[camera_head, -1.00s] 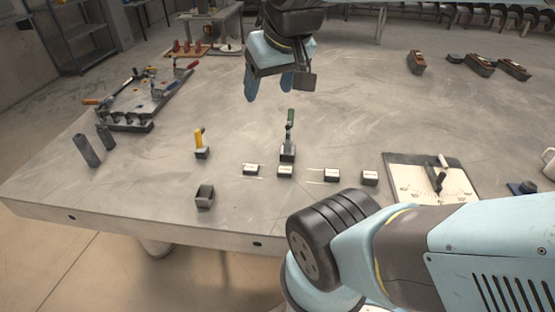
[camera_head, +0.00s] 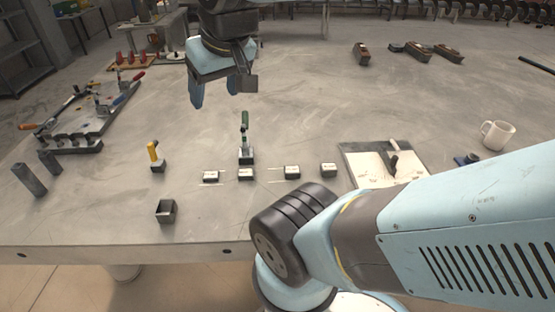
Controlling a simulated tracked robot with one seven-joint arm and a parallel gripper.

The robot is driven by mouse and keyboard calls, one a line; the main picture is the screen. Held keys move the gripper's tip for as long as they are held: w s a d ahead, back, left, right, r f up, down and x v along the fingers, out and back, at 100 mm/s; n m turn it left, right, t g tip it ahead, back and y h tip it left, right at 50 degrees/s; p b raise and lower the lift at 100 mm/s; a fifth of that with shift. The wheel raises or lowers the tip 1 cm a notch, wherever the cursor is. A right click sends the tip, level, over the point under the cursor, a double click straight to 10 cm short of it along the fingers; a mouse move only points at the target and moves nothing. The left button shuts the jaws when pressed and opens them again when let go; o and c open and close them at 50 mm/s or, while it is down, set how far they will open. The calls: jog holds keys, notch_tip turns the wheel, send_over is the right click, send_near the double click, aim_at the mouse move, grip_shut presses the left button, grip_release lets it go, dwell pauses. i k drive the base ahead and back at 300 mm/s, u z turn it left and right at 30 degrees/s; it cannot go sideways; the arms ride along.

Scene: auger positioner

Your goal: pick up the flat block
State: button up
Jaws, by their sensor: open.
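Several small dark blocks with pale tops stand in a row on the grey table (camera_head: 90,215): a far-left block (camera_head: 210,177), a second block (camera_head: 246,174), a third block (camera_head: 291,172) and a right block (camera_head: 328,169). I cannot tell which of them the task calls the flat block. My gripper (camera_head: 213,103) hangs above the table at the upper middle, fingers pointing down, open and empty. It appears apart from the row and higher in the picture.
A green-handled piece (camera_head: 245,145) stands behind the row, with a yellow-handled piece (camera_head: 155,155) to its left. An open dark box (camera_head: 166,212) sits near the front edge. A clamp fixture (camera_head: 75,140), a white board (camera_head: 365,165) and a mug (camera_head: 497,135) flank the row.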

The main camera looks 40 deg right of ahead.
aim_at(293, 172)
jog(key=z, duration=0.65)
jog(key=k, duration=1.25)
jog(key=u, duration=0.55)
jog(key=i, duration=1)
jog(key=z, duration=0.05)
